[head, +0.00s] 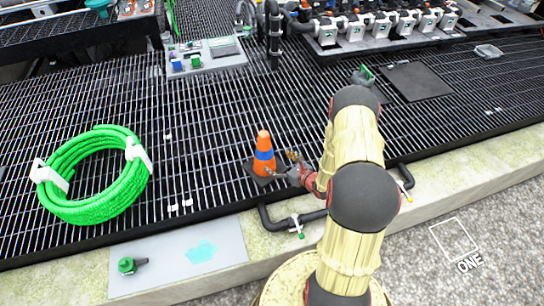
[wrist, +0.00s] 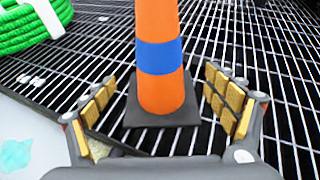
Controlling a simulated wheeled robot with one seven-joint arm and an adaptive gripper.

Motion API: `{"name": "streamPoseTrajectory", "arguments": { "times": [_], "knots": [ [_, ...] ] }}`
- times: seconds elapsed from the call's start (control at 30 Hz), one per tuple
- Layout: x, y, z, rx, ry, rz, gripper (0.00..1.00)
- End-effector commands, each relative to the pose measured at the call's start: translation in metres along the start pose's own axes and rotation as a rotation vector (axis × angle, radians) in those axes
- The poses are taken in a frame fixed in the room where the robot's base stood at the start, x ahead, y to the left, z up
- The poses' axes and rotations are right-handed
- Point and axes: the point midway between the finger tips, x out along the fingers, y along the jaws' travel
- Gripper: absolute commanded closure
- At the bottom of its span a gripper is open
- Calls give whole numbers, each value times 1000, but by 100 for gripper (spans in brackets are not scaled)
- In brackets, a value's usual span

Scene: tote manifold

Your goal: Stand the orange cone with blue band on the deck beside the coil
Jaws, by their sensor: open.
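The orange cone with a blue band (head: 264,150) stands upright on the black grated deck (head: 205,135), on its dark square base. The green coil (head: 75,205), tied with white straps, lies flat on the deck to the left of the cone, with a stretch of bare grating between them. My gripper (head: 278,170) is low at the cone's right front. In the wrist view the cone (wrist: 160,70) rises between the two open, yellow-padded fingers of my gripper (wrist: 167,112). Gaps show on both sides of the cone. The coil (wrist: 35,25) shows at the upper left there.
A grey plate (head: 180,258) with a cyan patch and a green-topped fitting lies on the pale kerb in front. A dark bent pipe (head: 290,220) runs along the kerb near my arm. A dark flat plate (head: 417,81) lies on the deck at right. Valves line the back.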

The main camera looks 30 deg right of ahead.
Motion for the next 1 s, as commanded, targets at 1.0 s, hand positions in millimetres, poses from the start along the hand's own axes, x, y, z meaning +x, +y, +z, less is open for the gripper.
{"name": "streamPoseTrajectory", "arguments": {
  "times": [1.0],
  "knots": [
    [-235, 316, 277, -1665, -131, 1094, 14]
  ]
}}
